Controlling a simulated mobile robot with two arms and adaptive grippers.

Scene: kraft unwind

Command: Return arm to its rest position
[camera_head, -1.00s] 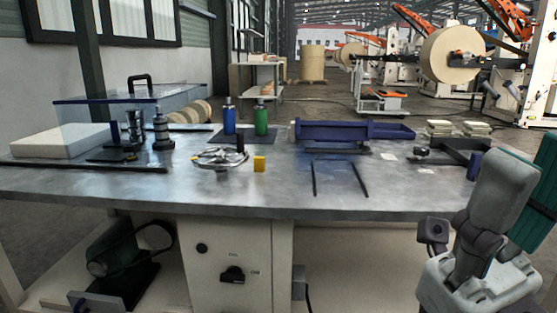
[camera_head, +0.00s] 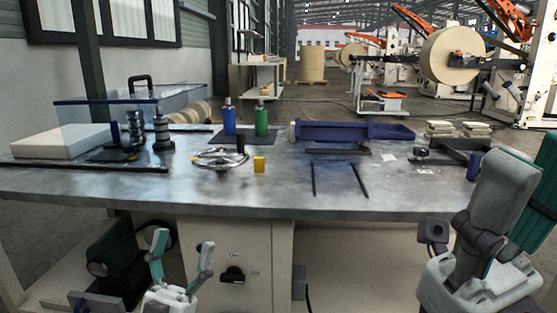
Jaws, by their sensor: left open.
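My left gripper (camera_head: 182,245) shows at the lower left of the head view, in front of the workbench's lower cabinet. Its two teal-and-grey fingers point up and stand apart, with nothing between them. It is below the level of the bench top (camera_head: 130,187) and clear of the things on it. The rest of my left arm is cut off by the bottom edge. My right arm (camera_head: 490,215), grey and teal, stands folded at the lower right; its gripper does not show.
The front middle of the bench top is clear. A control panel (camera_head: 236,250) faces me below.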

